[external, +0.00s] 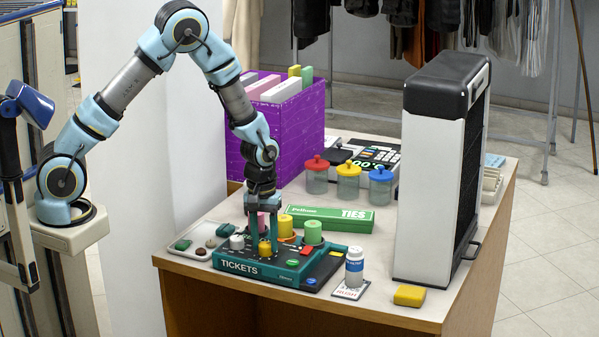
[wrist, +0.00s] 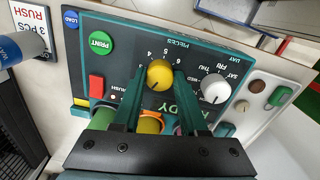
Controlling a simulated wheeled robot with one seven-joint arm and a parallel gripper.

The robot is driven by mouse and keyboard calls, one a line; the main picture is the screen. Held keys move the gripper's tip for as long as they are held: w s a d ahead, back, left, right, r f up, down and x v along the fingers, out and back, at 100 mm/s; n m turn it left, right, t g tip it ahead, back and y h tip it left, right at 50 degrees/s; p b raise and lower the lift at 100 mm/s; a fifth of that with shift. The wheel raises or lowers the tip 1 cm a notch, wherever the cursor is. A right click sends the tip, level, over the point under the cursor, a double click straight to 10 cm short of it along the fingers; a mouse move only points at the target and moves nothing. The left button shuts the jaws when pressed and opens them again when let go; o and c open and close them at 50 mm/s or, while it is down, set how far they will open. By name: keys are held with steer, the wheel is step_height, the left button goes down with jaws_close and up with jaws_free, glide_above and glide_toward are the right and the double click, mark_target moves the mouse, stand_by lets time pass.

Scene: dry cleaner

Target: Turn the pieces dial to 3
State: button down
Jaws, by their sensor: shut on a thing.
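The yellow pieces dial (wrist: 160,74) sits on the green TICKETS machine (external: 238,268); it also shows in the external view (external: 265,249). My gripper (wrist: 159,80) points down with one finger on each side of the dial, shut on it. In the wrist view the panel's PIECES lettering is upside down, and 4, 5 and 6 show around the dial. A dark pointer line on the dial slants toward the lower left of that view.
A white day dial (wrist: 215,88) stands close beside one finger. A red button (wrist: 96,87) and green PRINT button (wrist: 101,43) are on the other side. Colored ticket rolls (external: 312,232) stand behind the dial. A bottle (external: 354,266) stands right of the machine.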

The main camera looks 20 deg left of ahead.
mark_target(265, 243)
steer(key=m+b, duration=0.1)
steer(key=m, duration=0.5)
steer(key=shift+w, duration=0.1)
steer(key=m, duration=0.6)
steer(key=shift+d+r+m+b, duration=0.1)
steer(key=shift+m+b, duration=0.2)
steer(key=shift+b, duration=0.05)
steer(key=shift+c, duration=2.2)
jaws_free()
step_height(265, 243, up, 11)
steer(key=b, duration=0.2)
steer(key=shift+w+a, duration=0.15)
steer(key=shift+a, duration=0.1)
